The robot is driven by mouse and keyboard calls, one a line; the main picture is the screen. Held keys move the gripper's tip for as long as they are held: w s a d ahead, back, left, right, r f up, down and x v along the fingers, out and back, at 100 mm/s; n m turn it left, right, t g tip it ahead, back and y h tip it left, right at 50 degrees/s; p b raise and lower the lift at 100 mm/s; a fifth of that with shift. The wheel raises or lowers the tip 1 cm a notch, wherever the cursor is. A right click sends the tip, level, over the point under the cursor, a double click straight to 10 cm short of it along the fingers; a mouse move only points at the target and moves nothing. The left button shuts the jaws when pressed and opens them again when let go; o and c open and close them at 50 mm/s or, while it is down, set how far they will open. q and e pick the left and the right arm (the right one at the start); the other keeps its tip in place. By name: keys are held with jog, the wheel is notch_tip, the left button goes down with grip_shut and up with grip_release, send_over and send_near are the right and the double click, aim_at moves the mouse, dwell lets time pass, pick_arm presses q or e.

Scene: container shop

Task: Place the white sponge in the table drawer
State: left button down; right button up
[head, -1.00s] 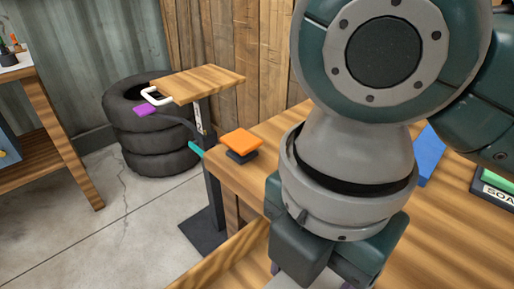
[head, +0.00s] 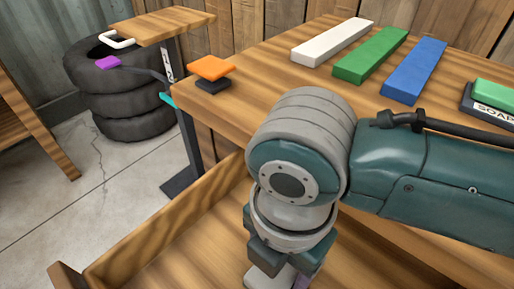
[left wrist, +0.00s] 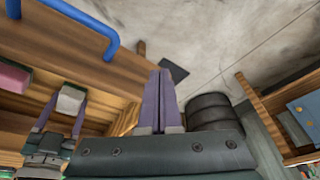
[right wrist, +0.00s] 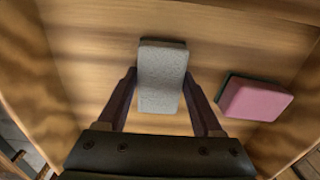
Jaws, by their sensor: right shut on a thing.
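The white sponge (right wrist: 161,78) is between the fingers of my right gripper (right wrist: 163,105), which is shut on it. It also shows in the left wrist view (left wrist: 72,98) and, mostly hidden by the gripper, in the head view (head: 272,277). The wooden table drawer (head: 160,235) is pulled open, and my right gripper holds the sponge over its inside. I cannot tell whether the sponge touches the drawer floor. My left gripper (left wrist: 166,75) is shut and empty, outside the drawer; the head view does not show it.
A pink sponge with a dark green side (right wrist: 255,98) lies in the drawer, right of the white sponge. The drawer has a blue handle (left wrist: 80,20). White, green and blue bars (head: 415,70) lie on the tabletop. Stacked tires (head: 118,105) stand behind a small wooden stand.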

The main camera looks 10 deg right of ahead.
jog(key=o, duration=0.9)
jog(key=shift+f, duration=0.15)
jog(key=shift+c, duration=0.2)
jog(key=o, duration=0.5)
jog(key=shift+c, duration=0.2)
notch_tip(320, 180, up, 12)
jog(key=p, duration=0.5)
jog(key=shift+r, duration=0.2)
